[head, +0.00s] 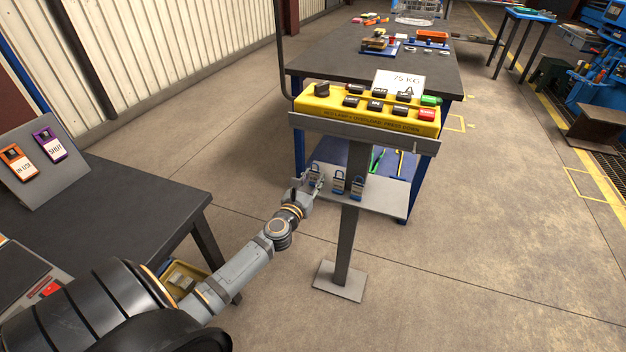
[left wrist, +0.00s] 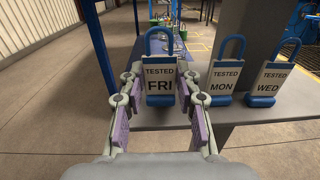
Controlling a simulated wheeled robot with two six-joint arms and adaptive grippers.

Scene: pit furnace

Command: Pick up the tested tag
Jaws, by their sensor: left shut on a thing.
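A white tag with a blue shackle and base, marked TESTED FRI (left wrist: 160,82), is between the fingers of my left gripper (left wrist: 160,90) in the left wrist view. In the head view my left gripper (head: 309,186) is at the left end of a grey shelf (head: 384,197) on the post. It is shut on the FRI tag. Two similar tags stand to the right, TESTED MON (left wrist: 224,79) and TESTED WED (left wrist: 268,80). In the head view they are the small MON tag (head: 339,183) and WED tag (head: 357,186). My right gripper is not seen.
A yellow control box (head: 370,108) with buttons and a 75 KG card (head: 399,83) is above the shelf. The grey post (head: 350,245) stands on the floor. A dark table (head: 130,190) with IN USE and SHUT tags is at left. A workbench (head: 340,62) stands behind.

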